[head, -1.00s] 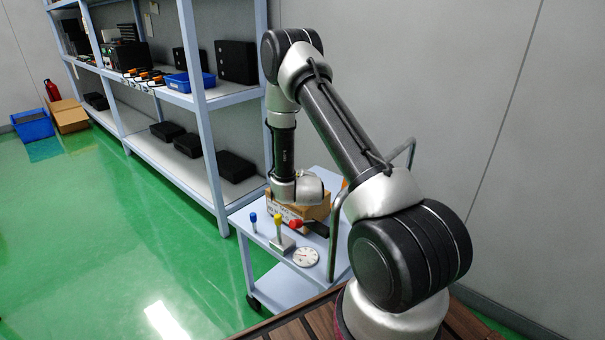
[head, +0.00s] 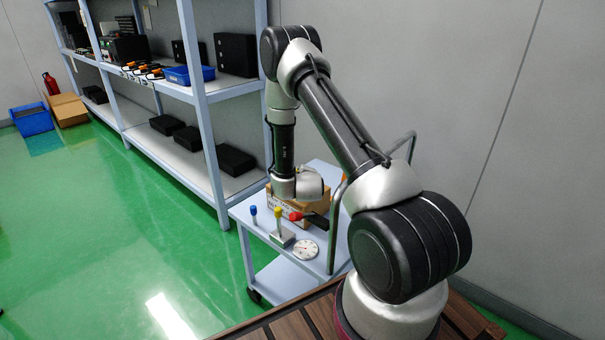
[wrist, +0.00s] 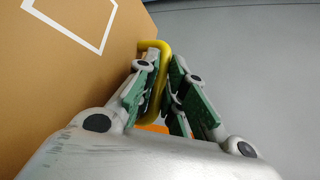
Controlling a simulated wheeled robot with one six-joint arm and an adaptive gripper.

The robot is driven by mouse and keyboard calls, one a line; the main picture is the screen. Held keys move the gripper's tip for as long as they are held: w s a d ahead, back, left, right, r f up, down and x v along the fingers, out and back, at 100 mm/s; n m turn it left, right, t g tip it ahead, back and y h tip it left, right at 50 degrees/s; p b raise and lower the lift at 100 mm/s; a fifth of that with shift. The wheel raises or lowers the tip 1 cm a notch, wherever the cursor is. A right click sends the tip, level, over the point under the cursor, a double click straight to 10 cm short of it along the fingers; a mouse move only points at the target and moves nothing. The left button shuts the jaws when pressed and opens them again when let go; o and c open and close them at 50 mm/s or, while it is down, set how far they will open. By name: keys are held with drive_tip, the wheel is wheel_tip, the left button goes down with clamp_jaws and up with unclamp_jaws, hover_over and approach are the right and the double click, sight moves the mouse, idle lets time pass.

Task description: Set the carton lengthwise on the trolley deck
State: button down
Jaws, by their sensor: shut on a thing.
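The brown carton (head: 315,204) is on or just above the deck of the light-blue trolley (head: 326,262), under my wrist; its underside is hidden, so I cannot tell if it touches. In the wrist view the carton (wrist: 60,70) fills the left side, with a white outlined rectangle on its face. A yellow handle (wrist: 163,47) stands out from that face. My gripper (wrist: 162,85) is shut on the yellow handle, its green-padded fingers on either side of it. In the head view my wrist hides the fingers.
On the deck's near part are a blue-topped peg (head: 253,211), a yellow-topped peg on a block (head: 279,222), a red-and-black tool (head: 305,217) close to the carton, and a white dial (head: 305,250). The trolley's rail (head: 337,225) rises right. Shelving (head: 205,130) stands left.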

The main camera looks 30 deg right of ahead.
drive_tip(key=c, duration=1.4)
unclamp_jaws()
drive_tip(key=shift+f, duration=0.1)
drive_tip(key=shift+s, duration=0.15)
drive_tip(key=v, duration=0.7)
drive_tip(key=shift+a, duration=0.1)
drive_tip(key=a+r+n+g+y, duration=0.1)
drive_tip(key=a+r+n, duration=0.15)
drive_tip(key=r, duration=0.25)
drive_tip(key=a+r+n+y, duration=0.1)
drive_tip(key=r+n+y, duration=0.15)
drive_tip(key=r, duration=0.35)
drive_tip(key=s+a+r+n+g+y, duration=0.1)
drive_tip(key=s+a+r+n, duration=0.1)
drive_tip(key=s+r+n, duration=0.3)
drive_tip(key=s+a+r+n+g+y, duration=0.1)
drive_tip(key=s+a+r+n+g, duration=0.2)
drive_tip(key=r, duration=0.4)
drive_tip(key=s+r+n+g, duration=0.1)
drive_tip(key=s+r+n, duration=0.2)
drive_tip(key=s, duration=0.5)
drive_tip(key=s+d+r+n+g, duration=0.1)
drive_tip(key=s+r+n, duration=0.2)
drive_tip(key=s+n, duration=0.3)
drive_tip(key=s+r+n+g, duration=0.1)
drive_tip(key=s+r+n, duration=0.2)
drive_tip(key=s, duration=0.9)
drive_tip(key=shift+s+d+n, duration=0.15)
drive_tip(key=shift+s+n, duration=0.05)
drive_tip(key=shift+n, duration=0.9)
